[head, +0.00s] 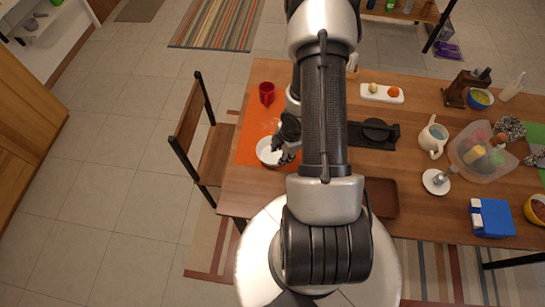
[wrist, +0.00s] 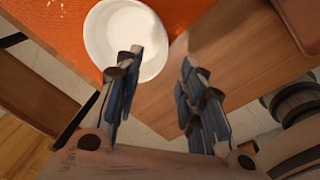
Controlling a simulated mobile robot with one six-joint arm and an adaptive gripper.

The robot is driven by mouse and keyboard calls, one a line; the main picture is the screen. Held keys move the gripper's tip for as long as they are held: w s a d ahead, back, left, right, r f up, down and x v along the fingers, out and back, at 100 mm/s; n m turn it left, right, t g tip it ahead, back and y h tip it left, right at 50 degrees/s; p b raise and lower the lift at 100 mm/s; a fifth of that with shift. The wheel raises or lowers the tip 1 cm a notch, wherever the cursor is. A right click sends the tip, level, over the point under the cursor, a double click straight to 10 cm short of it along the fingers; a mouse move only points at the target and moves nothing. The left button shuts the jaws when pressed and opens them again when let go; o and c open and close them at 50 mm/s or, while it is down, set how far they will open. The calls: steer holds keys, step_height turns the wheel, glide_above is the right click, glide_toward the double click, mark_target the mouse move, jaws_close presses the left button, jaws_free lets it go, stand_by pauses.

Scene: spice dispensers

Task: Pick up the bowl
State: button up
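The white bowl (head: 268,153) sits on the orange mat (head: 249,145) near the left end of the wooden table. In the wrist view the bowl (wrist: 113,32) is empty and seen from above, at the mat's edge. My gripper (wrist: 162,62) is open, with a clear gap between its two fingers. Whether a finger touches the rim I cannot tell. In the head view my gripper (head: 284,155) is at the bowl's right side, partly hidden by my arm.
A red cup (head: 266,92) stands on the mat behind the bowl. To the right are a black press-like object (head: 374,134), a brown tray (head: 382,198), a white pitcher (head: 433,136) and a clear container (head: 476,162). A chair (head: 203,135) stands at the table's left edge.

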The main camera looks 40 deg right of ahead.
steer(key=f+b, duration=0.1)
steer(key=f, duration=0.1)
steer(key=f+b, duration=0.1)
steer(key=f, duration=0.2)
steer(key=w+f+b, duration=0.1)
steer(key=f+b, duration=0.1)
steer(key=f, duration=0.1)
steer(key=shift+a+f, duration=0.15)
steer(key=shift+a, duration=0.05)
steer(key=shift+c, duration=0.5)
jaws_close()
